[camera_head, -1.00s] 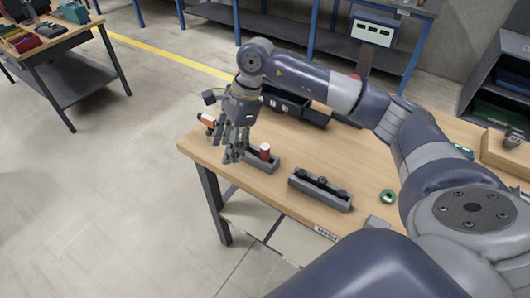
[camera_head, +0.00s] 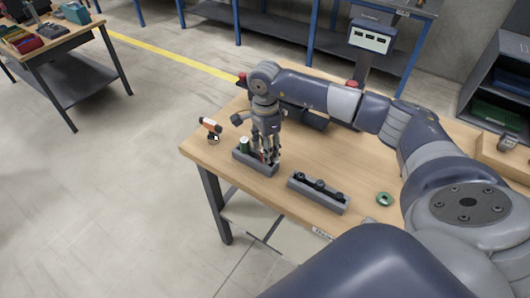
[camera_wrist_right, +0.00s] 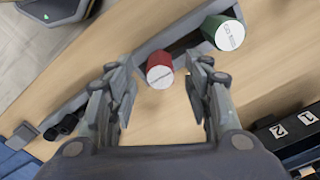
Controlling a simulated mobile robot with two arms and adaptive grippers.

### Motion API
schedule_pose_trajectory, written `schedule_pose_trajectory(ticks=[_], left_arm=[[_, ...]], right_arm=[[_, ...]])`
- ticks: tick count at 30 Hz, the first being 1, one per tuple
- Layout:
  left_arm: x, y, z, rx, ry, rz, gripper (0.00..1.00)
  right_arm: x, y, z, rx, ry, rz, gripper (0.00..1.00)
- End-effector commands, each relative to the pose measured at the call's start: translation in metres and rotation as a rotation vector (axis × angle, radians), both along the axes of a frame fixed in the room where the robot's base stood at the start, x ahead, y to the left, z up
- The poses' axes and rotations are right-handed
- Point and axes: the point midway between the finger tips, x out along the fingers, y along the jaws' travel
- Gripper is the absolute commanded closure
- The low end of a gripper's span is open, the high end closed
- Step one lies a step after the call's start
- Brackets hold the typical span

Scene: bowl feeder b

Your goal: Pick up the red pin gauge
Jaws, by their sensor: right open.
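The red pin gauge (camera_wrist_right: 160,72) stands in a grey rack (camera_head: 247,162) next to a green pin gauge (camera_head: 243,145). The green one also shows in the right wrist view (camera_wrist_right: 224,33). My right gripper (camera_head: 267,157) points down over the rack's right part, and its fingers mostly cover the red gauge in the head view. In the right wrist view my right gripper (camera_wrist_right: 165,88) is open, with the red gauge's top showing between and slightly beyond the fingertips. No grip on it is visible. My left gripper is out of view.
A second grey rack (camera_head: 318,194) with black parts lies to the right. A green ring (camera_head: 385,199) is farther right. An orange and black tool (camera_head: 211,126) is near the table's left edge. Black bins (camera_wrist_right: 285,136) numbered 1 and 2 stand close to the gripper.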

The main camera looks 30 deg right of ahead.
Motion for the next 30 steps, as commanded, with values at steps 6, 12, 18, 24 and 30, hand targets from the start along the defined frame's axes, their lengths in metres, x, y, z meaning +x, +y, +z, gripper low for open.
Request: schedule_pose_trajectory(ticks=[6, 12, 18, 24, 30], left_arm=[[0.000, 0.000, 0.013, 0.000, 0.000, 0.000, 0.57], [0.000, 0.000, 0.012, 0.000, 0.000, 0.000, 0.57], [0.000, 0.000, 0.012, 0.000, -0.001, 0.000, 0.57], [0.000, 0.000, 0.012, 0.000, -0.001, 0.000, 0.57], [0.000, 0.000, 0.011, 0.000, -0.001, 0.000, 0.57]], right_arm=[[0.000, 0.000, -0.022, 0.000, 0.001, 0.000, 0.53], [0.001, 0.000, -0.026, 0.001, -0.001, 0.000, 0.53], [0.000, 0.000, -0.025, 0.001, -0.001, 0.000, 0.87], [0.001, 0.000, -0.025, 0.001, -0.001, 0.000, 1.00], [0.001, 0.000, -0.025, 0.001, -0.001, 0.000, 1.00]])
